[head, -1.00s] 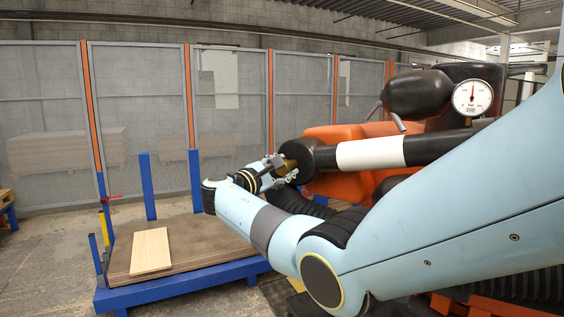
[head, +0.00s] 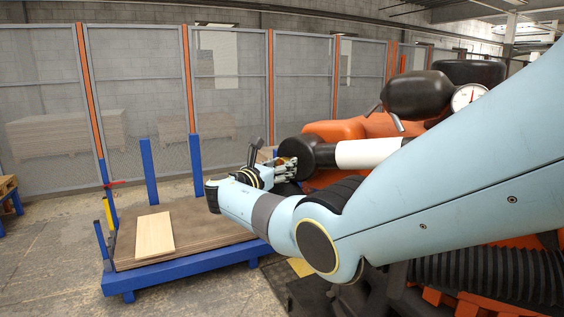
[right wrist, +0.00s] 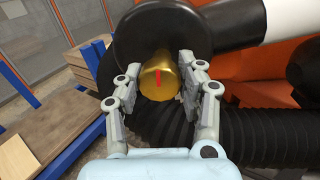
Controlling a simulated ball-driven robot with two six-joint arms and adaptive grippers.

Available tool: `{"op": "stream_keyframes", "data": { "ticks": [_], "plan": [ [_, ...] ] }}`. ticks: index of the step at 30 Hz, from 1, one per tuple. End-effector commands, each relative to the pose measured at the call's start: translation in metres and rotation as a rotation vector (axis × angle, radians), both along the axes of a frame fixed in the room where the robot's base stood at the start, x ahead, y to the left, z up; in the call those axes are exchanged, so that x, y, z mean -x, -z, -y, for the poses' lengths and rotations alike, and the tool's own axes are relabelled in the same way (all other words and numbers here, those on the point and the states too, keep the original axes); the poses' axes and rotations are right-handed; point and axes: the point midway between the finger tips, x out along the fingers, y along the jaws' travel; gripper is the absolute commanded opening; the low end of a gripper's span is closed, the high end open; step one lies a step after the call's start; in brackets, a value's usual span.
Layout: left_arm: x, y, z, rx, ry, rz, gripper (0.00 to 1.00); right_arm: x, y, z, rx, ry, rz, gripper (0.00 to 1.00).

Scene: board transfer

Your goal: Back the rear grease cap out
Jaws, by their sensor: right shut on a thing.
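The grease cap (right wrist: 160,80) is a short brass cylinder with a red mark on its face. It sits at the end of a dark, round black housing (right wrist: 190,30). My right gripper (right wrist: 155,92) has one finger on each side of the cap and is shut on it. In the head view my right gripper (head: 288,168) is at the left end of the black-and-white tube (head: 365,154), and its fingers mostly hide the cap. My left gripper is not in view.
A black corrugated hose (right wrist: 255,125) runs just below and right of the gripper. A blue-framed cart (head: 190,267) with a pale board (head: 155,234) stands at left. A dial gauge (head: 466,97) is partly behind my right arm. Mesh fencing (head: 140,80) closes off the back.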

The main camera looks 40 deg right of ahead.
Motion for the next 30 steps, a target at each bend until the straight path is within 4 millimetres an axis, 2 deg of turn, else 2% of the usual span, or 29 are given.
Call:
{"op": "stream_keyframes", "data": {
  "ticks": [9,22,23,28,30],
  "plan": [
    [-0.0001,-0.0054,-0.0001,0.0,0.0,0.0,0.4,0.0006,0.0034,-0.0014,0.008,-0.001,-0.084,0.06],
    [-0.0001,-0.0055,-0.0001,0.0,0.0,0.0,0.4,0.0007,0.0043,-0.0014,0.009,-0.001,-0.091,0.06],
    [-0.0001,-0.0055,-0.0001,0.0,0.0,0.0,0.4,0.0008,0.0043,-0.0014,0.009,-0.001,-0.091,0.41],
    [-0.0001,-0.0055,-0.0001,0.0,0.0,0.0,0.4,0.0005,0.0027,-0.001,0.011,-0.001,-0.09,0.63],
    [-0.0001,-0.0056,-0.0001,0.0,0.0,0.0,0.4,0.0004,0.0022,-0.0007,0.011,-0.001,-0.089,0.63]
  ]
}}
